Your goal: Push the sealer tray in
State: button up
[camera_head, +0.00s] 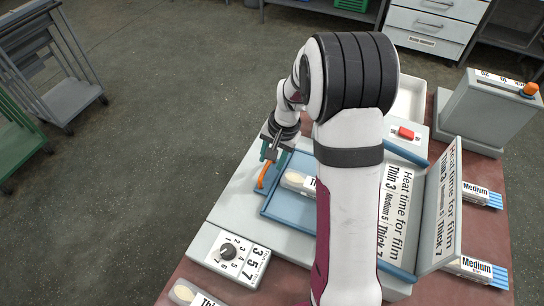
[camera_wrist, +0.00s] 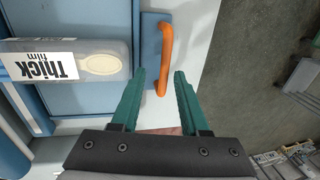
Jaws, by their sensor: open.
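The sealer tray (camera_head: 290,219) is blue and extends out of the left side of the pale sealer body (camera_head: 225,200). A clear pack (camera_head: 292,180) with a wooden spoon and a label lies on it; in the wrist view its label reads "Thick film". The orange handle (camera_head: 267,176) stands on a blue plate at the tray's left end. My gripper (camera_head: 270,153) is open and over the handle's far end. In the wrist view the orange handle (camera_wrist: 163,62) appears between my two green fingertips (camera_wrist: 160,74), with gaps on both sides. My arm hides part of the tray and sealer.
A raised lid panel (camera_head: 442,210) with film heat times stands at the right. A dial (camera_head: 228,252) is at the front left.

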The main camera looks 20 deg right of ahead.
jog(key=shift+r, duration=0.15)
notch_tip(320, 180, up, 15)
jog(key=s+d, duration=0.2)
jog(key=shift+r, duration=0.15)
jog(key=shift+s, duration=0.1)
jog(key=s+a+f+n+g, duration=0.1)
jog(key=s+a, duration=0.5)
jog(key=s, duration=0.6)
jog(key=s+a+f+n, duration=0.1)
jog(key=s+a+n, duration=0.1)
jog(key=s+a, duration=0.5)
jog(key=s, duration=0.6)
jog(key=shift+s+f+g, duration=0.25)
jog(key=shift+g, duration=0.15)
